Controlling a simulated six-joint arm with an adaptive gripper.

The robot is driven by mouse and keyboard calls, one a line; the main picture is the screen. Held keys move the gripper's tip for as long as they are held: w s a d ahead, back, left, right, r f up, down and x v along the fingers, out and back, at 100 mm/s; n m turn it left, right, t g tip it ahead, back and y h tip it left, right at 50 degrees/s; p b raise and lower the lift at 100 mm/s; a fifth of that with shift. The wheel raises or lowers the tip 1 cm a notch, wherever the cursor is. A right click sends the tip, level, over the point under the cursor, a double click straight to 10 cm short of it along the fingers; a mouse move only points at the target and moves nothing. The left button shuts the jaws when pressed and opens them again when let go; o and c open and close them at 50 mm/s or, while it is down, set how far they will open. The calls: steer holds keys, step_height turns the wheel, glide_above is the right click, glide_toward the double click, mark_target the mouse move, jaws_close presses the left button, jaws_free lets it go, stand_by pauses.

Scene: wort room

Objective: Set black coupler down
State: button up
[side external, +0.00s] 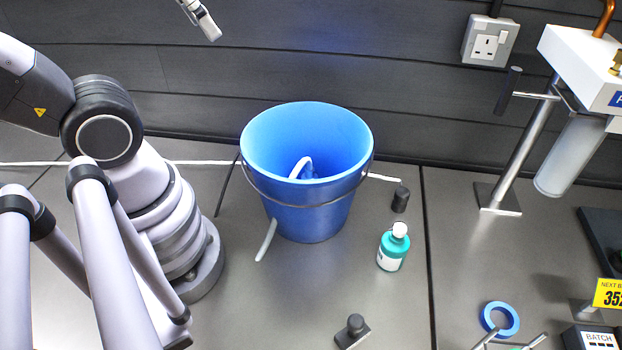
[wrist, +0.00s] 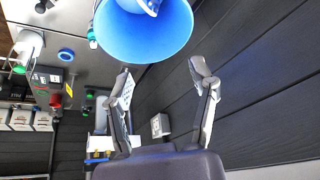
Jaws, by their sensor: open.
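A small black cylinder, which looks like the black coupler (side external: 400,199), stands upright on the grey worktop in the side view, right of the blue bucket and just behind the teal bottle. I cannot make it out in the wrist view. My gripper shows in the wrist view (wrist: 162,72) with its two fingers spread wide and nothing between them. In the side view only a fingertip part of my gripper (side external: 205,22) shows at the top edge, high above the worktop and apart from the coupler.
The blue bucket (side external: 300,205) holds a blue and white item (side external: 303,169); the bucket also shows in the wrist view (wrist: 145,38). A teal bottle (side external: 391,252), a black knobbed piece (side external: 354,330) and a blue tape ring (side external: 508,306) stand around. A tap stand (side external: 520,150) is at right.

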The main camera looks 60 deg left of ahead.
steer(key=shift+o, duration=0.6)
steer(key=shift+s+n+t, duration=0.3)
steer(key=shift+s, duration=0.1)
steer(key=shift+w, duration=0.1)
steer(key=n+g, duration=0.5)
steer(key=n, duration=0.2)
glide_above(403, 190)
steer(key=a, duration=0.1)
step_height(403, 190, down, 22)
steer(key=f, duration=0.1)
steer(key=shift+g, duration=0.3)
steer(key=f, duration=1)
steer(key=shift+d+f, duration=0.2)
steer(key=shift+d, duration=0.2)
steer(key=shift+d+f, duration=0.1)
steer(key=shift+f, duration=2.65)
